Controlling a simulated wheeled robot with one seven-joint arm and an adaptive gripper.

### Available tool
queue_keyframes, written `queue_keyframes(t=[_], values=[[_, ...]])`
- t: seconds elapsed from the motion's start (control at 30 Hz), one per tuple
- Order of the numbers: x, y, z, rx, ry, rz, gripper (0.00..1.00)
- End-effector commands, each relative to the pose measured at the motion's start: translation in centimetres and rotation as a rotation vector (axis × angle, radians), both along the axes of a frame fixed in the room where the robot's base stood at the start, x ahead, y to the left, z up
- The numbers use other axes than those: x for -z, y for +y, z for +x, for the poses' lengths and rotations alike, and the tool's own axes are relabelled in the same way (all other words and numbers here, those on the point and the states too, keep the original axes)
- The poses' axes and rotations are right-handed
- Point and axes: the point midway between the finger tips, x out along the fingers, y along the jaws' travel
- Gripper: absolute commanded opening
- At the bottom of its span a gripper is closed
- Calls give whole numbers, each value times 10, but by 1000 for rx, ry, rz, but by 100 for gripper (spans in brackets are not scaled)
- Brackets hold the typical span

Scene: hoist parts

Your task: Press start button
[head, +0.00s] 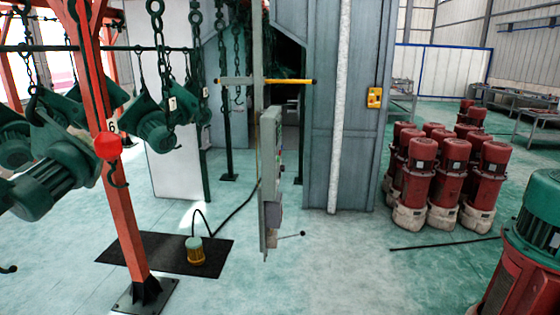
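A grey control box (271,165) stands on a thin post near the middle of the head view. I see it almost edge-on, with small parts sticking out of its right side, too small to tell apart. A yellow box (374,97) with a dark centre is fixed to the grey cabinet wall right of it. I cannot tell which part is the start button. My gripper is not in view.
A red post (116,160) and hanging green hoists (150,125) stand at the left. A yellow-based foot pedal (196,252) with a cable sits on a black mat (150,262). Red motors (445,175) crowd the right. The floor (345,265) in front is mostly clear.

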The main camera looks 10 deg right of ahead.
Motion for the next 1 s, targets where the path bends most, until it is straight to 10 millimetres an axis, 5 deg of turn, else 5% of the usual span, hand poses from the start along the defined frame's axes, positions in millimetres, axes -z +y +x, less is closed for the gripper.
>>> queue_keyframes(t=[0.2,0.77,1.0], values=[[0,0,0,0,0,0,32],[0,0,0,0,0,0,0],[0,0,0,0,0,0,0]])
